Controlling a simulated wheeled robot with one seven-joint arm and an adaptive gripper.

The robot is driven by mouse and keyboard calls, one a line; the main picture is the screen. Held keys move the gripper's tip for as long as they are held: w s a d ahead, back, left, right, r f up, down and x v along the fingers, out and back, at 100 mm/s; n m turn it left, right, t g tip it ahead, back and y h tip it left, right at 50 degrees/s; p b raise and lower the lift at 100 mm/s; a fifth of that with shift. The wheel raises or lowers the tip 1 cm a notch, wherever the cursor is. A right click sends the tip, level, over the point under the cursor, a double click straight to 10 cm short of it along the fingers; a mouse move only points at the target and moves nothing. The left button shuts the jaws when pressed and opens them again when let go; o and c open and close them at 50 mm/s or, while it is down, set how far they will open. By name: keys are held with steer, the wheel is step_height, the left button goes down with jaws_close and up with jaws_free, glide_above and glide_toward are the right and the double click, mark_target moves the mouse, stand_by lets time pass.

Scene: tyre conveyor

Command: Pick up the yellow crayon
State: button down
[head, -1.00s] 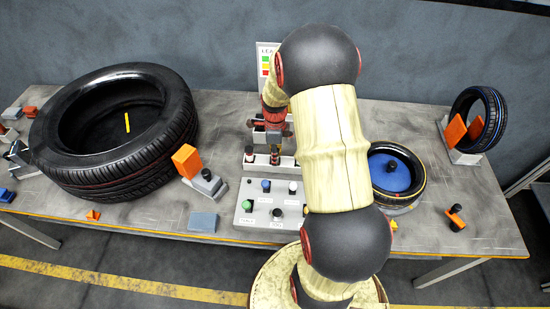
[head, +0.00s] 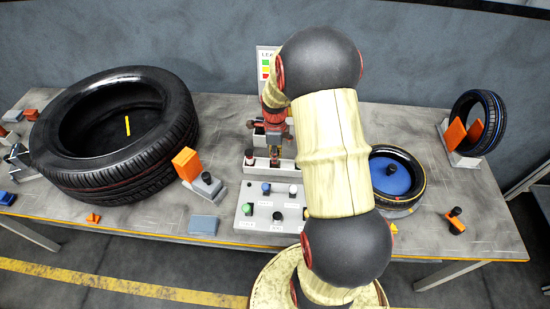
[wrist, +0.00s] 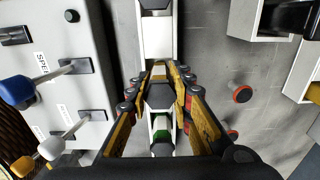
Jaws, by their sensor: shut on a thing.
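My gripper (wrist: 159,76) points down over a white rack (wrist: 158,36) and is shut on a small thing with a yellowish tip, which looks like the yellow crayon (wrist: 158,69). Most of it is hidden between the fingers. A green-topped item (wrist: 160,128) stands in the rack nearer the wrist. In the head view my gripper (head: 274,148) is small and partly hidden, over the rack (head: 259,163) at the table's middle. A yellow stick or mark (head: 127,126) also shows inside the large tyre; I cannot tell which.
The large black tyre (head: 165,150) fills the table's left. A control panel with knobs (head: 259,222) stands in front of the rack and shows in the wrist view (wrist: 88,90). A wheel with a blue centre (head: 385,168) and an upright small tyre (head: 490,120) are at right.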

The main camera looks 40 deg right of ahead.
step_height(320, 180, up, 3)
steer(key=shift+f+p, duration=0.2)
steer(key=shift+p, duration=0.1)
steer(key=s+r+p, duration=0.1)
steer(key=s+r, duration=0.3)
steer(key=s, duration=0.3)
steer(key=s+d+r+p, duration=0.1)
steer(key=s+r+p, duration=0.1)
steer(key=s+r, duration=0.3)
steer(key=shift+s+r+p, duration=0.2)
steer(key=shift+s+p, duration=0.1)
steer(key=shift+s, duration=0.7)
steer(key=c, duration=2.1)
jaws_free()
jaws_close()
